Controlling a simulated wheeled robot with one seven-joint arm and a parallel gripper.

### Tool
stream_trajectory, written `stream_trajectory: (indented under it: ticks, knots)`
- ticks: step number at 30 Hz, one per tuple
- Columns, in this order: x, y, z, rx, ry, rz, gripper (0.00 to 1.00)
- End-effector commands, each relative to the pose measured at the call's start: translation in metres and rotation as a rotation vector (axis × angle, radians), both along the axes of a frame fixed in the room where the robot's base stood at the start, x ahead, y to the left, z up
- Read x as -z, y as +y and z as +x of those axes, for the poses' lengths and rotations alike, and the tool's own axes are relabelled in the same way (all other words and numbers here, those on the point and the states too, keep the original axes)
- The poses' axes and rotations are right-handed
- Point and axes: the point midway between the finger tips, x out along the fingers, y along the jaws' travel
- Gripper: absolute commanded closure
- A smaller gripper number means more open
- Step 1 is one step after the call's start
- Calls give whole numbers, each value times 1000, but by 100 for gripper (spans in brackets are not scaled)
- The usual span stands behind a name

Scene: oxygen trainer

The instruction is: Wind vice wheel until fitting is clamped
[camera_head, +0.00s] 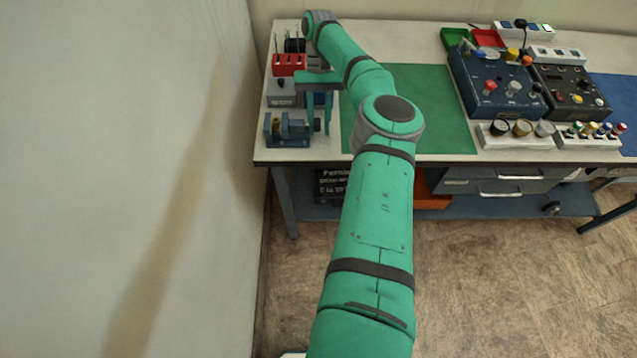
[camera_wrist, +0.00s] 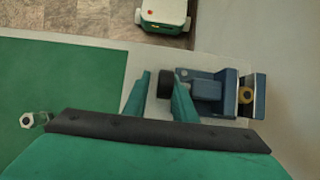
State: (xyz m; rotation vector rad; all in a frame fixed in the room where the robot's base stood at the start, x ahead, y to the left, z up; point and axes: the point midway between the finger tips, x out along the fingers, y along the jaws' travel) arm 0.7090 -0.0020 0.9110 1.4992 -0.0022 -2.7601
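The blue vice (camera_head: 288,130) stands at the front left corner of the bench; it also shows in the wrist view (camera_wrist: 208,86). A brass fitting (camera_wrist: 245,96) sits between its jaws at the right end in the wrist view. I cannot tell whether the jaws touch it. The black vice wheel (camera_wrist: 166,84) is at the other end; it also shows in the head view (camera_head: 317,125). My gripper (camera_wrist: 160,82) is open and points down at the wheel. The wheel shows between the fingers, close to the right one, with a gap to the left one. Contact is unclear.
A red rack (camera_head: 289,64) and a grey box (camera_head: 281,93) stand behind the vice. A green mat (camera_head: 440,110) lies to the right, with a small hex nut (camera_wrist: 27,119) near it. Control boxes (camera_head: 496,88) stand farther right. The wall is close on the left.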

Motion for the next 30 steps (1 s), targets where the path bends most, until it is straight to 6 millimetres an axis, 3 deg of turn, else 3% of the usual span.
stream_trajectory:
  ticks: [11,30]
  knots:
    - [4,1,-2,0,-97,7,77]
    - [1,2,-1,1,-423,7,77]
